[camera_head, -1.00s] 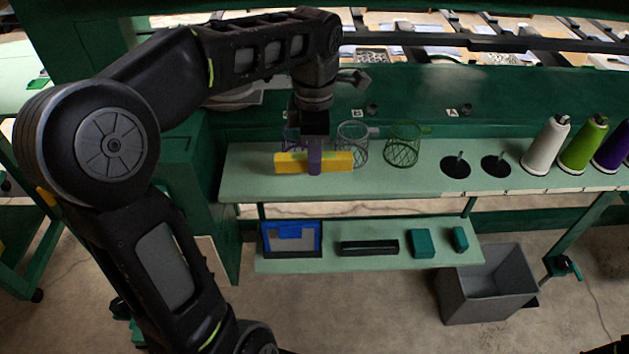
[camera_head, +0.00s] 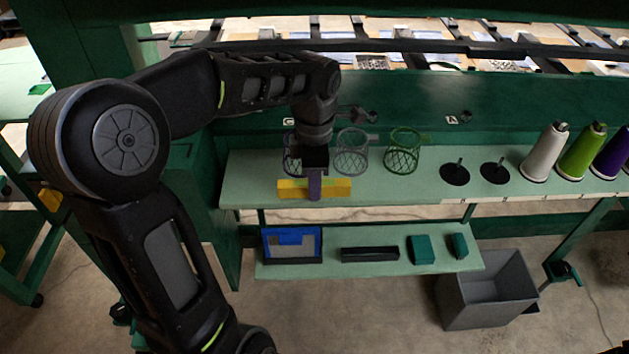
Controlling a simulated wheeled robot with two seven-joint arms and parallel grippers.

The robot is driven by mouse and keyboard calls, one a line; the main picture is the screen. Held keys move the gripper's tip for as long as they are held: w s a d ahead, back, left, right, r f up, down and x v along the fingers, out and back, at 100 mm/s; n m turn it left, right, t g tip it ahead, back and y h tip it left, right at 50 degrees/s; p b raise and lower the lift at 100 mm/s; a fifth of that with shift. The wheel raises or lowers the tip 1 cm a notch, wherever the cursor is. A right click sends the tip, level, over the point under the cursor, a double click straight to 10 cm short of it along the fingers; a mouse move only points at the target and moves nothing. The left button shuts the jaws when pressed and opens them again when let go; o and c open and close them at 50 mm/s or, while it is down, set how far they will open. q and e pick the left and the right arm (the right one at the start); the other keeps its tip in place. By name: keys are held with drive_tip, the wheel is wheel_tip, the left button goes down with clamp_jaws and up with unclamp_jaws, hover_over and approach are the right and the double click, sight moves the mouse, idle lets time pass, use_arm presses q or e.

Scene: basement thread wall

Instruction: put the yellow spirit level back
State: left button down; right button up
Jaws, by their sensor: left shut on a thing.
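The yellow spirit level (camera_head: 337,187) lies sideways across my left gripper (camera_head: 315,188), which is shut on its middle. The near finger covers part of the level. I cannot tell how far the level is from the shelf. My right gripper is not in view.
Wire baskets (camera_head: 404,152) and thread cones (camera_head: 543,152) stand on the upper shelf. The lower shelf (camera_head: 335,265) holds a blue-and-black tray (camera_head: 292,259), a black tray (camera_head: 370,254) and teal blocks (camera_head: 421,249). A grey bin (camera_head: 487,302) stands on the floor.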

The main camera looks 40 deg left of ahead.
use_arm(q)
drive_tip(key=shift+f, duration=0.1)
drive_tip(key=shift+f, duration=0.15)
drive_tip(key=c, duration=1.2)
unclamp_jaws()
drive_tip(key=shift+r, duration=0.25)
drive_tip(key=shift+r, duration=0.15)
wheel_tip(320, 180, up, 8)
drive_tip(key=shift+f, duration=0.1)
wheel_tip(320, 180, up, 4)
drive_tip(key=p, duration=0.3)
